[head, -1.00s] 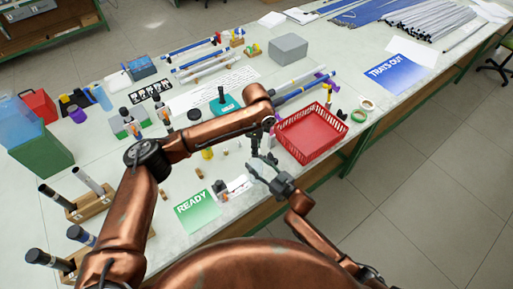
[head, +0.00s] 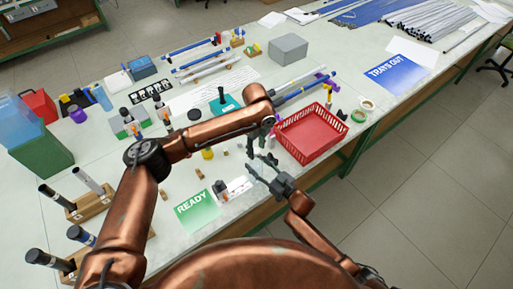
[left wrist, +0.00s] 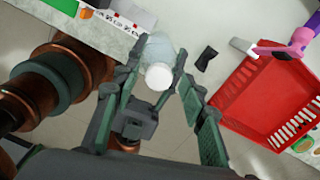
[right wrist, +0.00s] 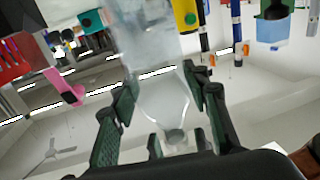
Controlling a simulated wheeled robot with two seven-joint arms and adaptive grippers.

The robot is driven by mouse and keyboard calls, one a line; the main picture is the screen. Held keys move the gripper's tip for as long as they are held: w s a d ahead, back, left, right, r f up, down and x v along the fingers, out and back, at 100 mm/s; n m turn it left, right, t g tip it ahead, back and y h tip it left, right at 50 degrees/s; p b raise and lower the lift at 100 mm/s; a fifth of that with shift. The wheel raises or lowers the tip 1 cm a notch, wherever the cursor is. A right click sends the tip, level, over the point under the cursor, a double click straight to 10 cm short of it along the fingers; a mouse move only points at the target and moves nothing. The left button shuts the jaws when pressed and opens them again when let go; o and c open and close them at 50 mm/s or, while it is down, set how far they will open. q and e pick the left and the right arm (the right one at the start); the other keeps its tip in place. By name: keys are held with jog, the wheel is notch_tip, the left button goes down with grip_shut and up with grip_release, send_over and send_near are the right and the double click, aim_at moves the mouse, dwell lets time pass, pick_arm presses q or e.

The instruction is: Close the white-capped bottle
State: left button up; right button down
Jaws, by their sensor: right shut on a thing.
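The clear, translucent bottle shows in the left wrist view (left wrist: 158,46) with its white cap (left wrist: 159,76) facing that camera. I cannot tell how firmly the cap is seated. The bottle also fills the middle of the right wrist view (right wrist: 152,60), where my right gripper (right wrist: 166,88) is shut on it. My left gripper (left wrist: 160,62) is open, its fingers apart on either side of the cap. In the head view my left gripper (head: 256,146) points down just above my right gripper (head: 260,167); the bottle is hard to make out there.
A red basket (head: 311,133) stands close on the right, near the table edge. A green READY sheet (head: 197,211) lies in front on the left. Small blocks and a yellow item (head: 208,153) stand left of the grippers. A grey box (head: 288,48) stands farther back.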

pick_arm(q)
jog(key=shift+r, duration=2.2)
jog(key=shift+c, duration=0.3)
jog(key=n, duration=0.1)
jog(key=r+n, duration=0.1)
jog(key=n, duration=0.5)
jog(key=shift+r, duration=0.35)
jog(key=n, duration=0.2)
jog(key=r+n, duration=0.1)
jog(key=shift+n, duration=0.4)
jog(key=n, duration=0.4)
jog(key=shift+r, duration=0.35)
jog(key=shift+f, duration=4)
